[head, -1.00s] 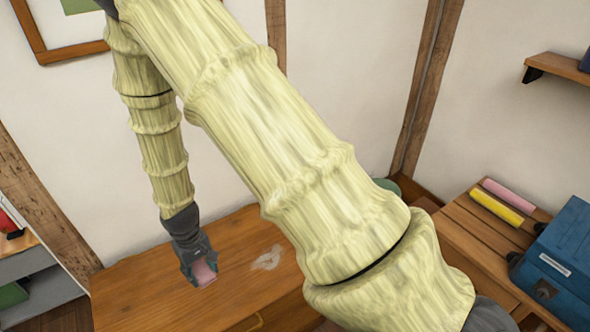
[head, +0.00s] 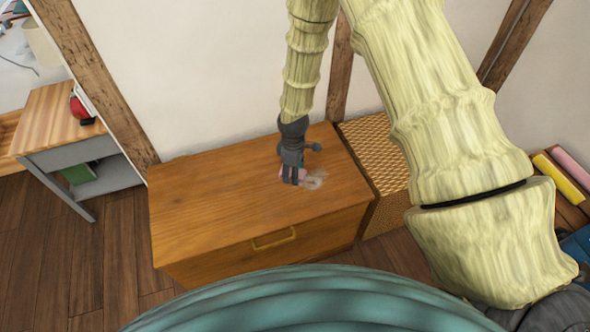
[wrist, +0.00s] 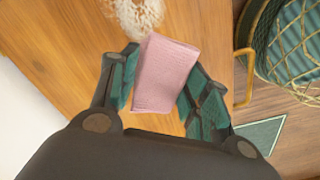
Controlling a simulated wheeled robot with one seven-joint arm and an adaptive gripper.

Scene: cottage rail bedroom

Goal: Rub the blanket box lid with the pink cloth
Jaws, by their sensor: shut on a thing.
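The blanket box (head: 200,262) is a wooden chest with a brass handle on its front, against the wall. Its flat lid (head: 215,200) bears a pale, whitish smudge (head: 314,180) toward the right. My gripper (head: 292,176) is low over the lid, just left of the smudge. It is shut on the folded pink cloth (wrist: 166,75), which sticks out between the fingertips. In the wrist view the smudge (wrist: 138,12) lies just beyond the cloth's far edge. I cannot tell whether the cloth touches the lid.
A woven wicker box (head: 372,150) stands close to the right end of the blanket box. At far right are a yellow roll (head: 558,180) and a pink roll (head: 572,168). A desk-like unit (head: 70,150) stands at left. The lid's left half is bare.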

